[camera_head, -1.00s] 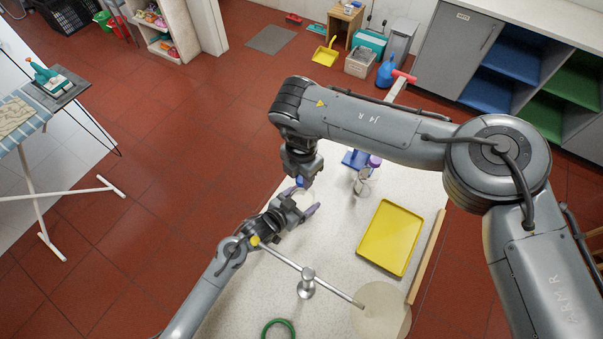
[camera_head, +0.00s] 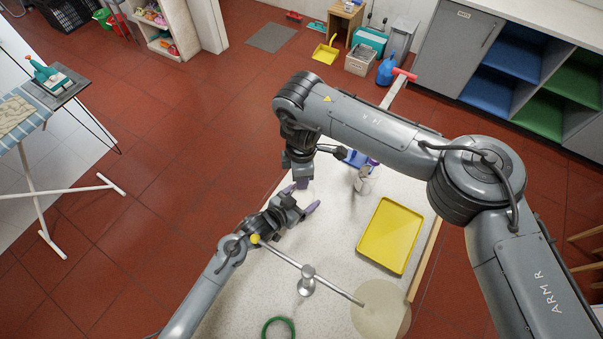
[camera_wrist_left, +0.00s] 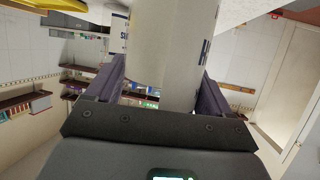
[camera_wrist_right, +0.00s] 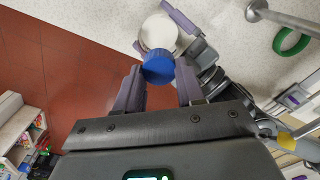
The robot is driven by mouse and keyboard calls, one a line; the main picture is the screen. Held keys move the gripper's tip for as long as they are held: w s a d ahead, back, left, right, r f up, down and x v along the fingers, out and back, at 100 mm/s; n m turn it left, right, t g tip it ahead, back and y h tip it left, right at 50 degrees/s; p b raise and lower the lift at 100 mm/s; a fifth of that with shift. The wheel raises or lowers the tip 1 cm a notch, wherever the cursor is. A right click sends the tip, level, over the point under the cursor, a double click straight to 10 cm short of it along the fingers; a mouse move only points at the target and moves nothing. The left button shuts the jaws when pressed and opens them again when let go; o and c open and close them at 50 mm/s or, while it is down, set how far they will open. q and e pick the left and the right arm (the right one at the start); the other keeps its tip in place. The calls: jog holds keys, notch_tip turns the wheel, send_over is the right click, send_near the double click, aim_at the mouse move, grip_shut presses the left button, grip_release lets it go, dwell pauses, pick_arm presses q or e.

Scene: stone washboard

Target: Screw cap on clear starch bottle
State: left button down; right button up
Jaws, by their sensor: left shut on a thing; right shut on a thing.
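The white starch bottle (camera_wrist_left: 172,50) with dark lettering sits between the fingers of my left gripper (camera_wrist_left: 158,85), which is shut on it. In the right wrist view the bottle's round white end (camera_wrist_right: 158,32) shows beyond the blue cap (camera_wrist_right: 158,68). My right gripper (camera_wrist_right: 158,80) is shut on the cap, at the bottle's mouth. I cannot tell whether the threads are engaged. In the head view my left gripper (camera_head: 307,200) and right gripper (camera_head: 300,184) meet at the table's left edge. The bottle and cap are hidden there.
A yellow tray (camera_head: 389,236) lies on the right of the pale worktop (camera_head: 340,240). A metal post with a crossbar (camera_head: 307,280) stands near the front, by a green ring (camera_head: 278,328). A pale container (camera_head: 363,180) and blue items (camera_head: 354,158) stand behind.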

jog(key=m, duration=0.7)
jog(key=shift+w, duration=0.1)
jog(key=m, duration=0.6)
jog(key=shift+w+d+m, duration=0.1)
jog(key=shift+m, duration=0.2)
jog(key=m, duration=0.6)
jog(key=shift+d, duration=0.1)
jog(key=m, duration=0.5)
jog(key=o, duration=1)
jog(key=shift+c, duration=0.2)
